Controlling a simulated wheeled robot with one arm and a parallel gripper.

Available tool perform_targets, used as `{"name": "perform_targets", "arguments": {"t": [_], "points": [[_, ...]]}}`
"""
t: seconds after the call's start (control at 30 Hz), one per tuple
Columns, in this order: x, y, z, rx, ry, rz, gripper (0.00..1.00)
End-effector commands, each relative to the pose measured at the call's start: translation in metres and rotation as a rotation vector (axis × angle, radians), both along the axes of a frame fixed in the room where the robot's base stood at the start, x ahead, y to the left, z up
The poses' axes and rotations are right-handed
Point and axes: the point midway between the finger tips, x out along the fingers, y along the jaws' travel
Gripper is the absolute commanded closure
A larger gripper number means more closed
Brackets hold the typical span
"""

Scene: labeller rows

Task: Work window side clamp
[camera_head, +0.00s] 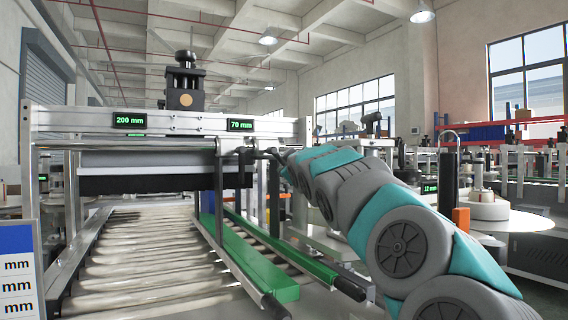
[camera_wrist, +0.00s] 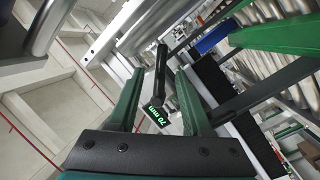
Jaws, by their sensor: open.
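My gripper (camera_wrist: 160,75) is open in the wrist view, with its two green fingers apart. A black clamp lever (camera_wrist: 160,68) shows between the fingers, with a gap on both sides; I cannot tell how deep it lies between them. In the head view, my arm reaches to the right end of the machine's crossbar, where black clamp parts (camera_head: 240,153) hang below the 70 mm display (camera_head: 240,125). That display also shows in the wrist view (camera_wrist: 158,115), tilted. My fingertips are hard to make out in the head view, and the clamp's setting is unclear.
The crossbar (camera_head: 70,118) also carries a 200 mm display (camera_head: 130,121) and a black column (camera_head: 185,85). Below are a roller conveyor (camera_head: 150,255) and green guide rails (camera_head: 250,262). A white disc (camera_head: 515,222) stands at right, beyond my arm.

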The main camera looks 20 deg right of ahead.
Motion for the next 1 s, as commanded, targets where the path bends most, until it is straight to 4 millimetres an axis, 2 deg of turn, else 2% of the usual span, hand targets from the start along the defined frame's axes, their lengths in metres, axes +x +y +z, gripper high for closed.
{"name": "perform_targets", "arguments": {"t": [0.1,0.33,0.73,0.77,1.0], "points": [[0.019,-0.002,0.000,0.000,0.004,0.003,0.50],[0.042,-0.009,0.001,0.000,0.002,0.002,0.50],[0.048,-0.011,-0.001,-0.001,0.003,0.001,0.50],[0.048,-0.011,-0.001,-0.001,0.003,0.001,0.52],[0.048,-0.011,-0.001,0.000,0.002,0.001,0.79]]}}
